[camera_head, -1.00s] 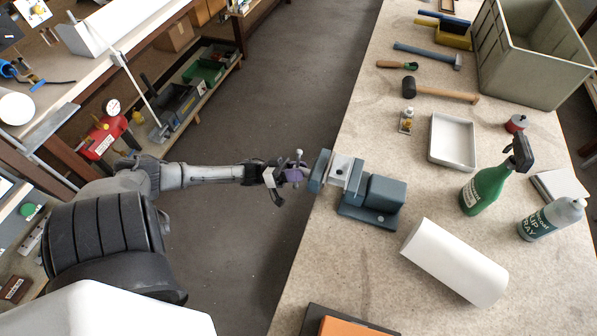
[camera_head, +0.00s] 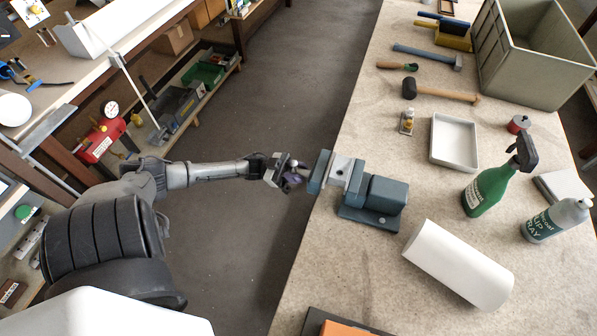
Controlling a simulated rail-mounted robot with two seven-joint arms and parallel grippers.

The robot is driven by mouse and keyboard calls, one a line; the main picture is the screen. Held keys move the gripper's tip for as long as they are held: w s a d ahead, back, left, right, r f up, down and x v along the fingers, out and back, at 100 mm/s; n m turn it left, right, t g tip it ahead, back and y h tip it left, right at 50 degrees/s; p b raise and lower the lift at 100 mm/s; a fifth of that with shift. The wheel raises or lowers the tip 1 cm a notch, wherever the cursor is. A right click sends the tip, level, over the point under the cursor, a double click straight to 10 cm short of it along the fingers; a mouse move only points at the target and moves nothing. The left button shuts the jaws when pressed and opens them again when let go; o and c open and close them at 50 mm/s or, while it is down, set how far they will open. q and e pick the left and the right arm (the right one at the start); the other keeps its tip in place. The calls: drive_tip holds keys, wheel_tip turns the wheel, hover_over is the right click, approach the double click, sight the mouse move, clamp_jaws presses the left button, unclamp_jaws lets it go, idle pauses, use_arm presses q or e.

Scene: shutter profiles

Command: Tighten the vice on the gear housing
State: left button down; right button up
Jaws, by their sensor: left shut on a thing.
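The blue-grey vice (camera_head: 372,203) sits at the left edge of the right-hand bench, its screw end pointing left over the aisle. The light grey gear housing (camera_head: 341,168) stands between the vice jaws. It appears to touch both jaws, but a small gap cannot be ruled out. My left gripper (camera_head: 288,178) is at the screw end, off the bench edge, shut on the vice handle (camera_head: 294,163). The fingers hide most of the handle, and its pale knob shows just above them. My right gripper is not in view.
A white roll (camera_head: 458,264) lies right of the vice. The aisle floor (camera_head: 250,250) is clear.

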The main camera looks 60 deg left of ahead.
use_arm(q)
drive_tip(key=shift+r, duration=0.15)
drive_tip(key=c, duration=1)
unclamp_jaws()
drive_tip(key=shift+s+a, duration=0.1)
drive_tip(key=shift+a, duration=0.05)
drive_tip(key=shift+o, duration=0.7)
drive_tip(key=b+v, duration=0.2)
drive_tip(key=v, duration=1.1)
drive_tip(key=shift+s+a+f, duration=0.2)
drive_tip(key=shift+s+f, duration=0.05)
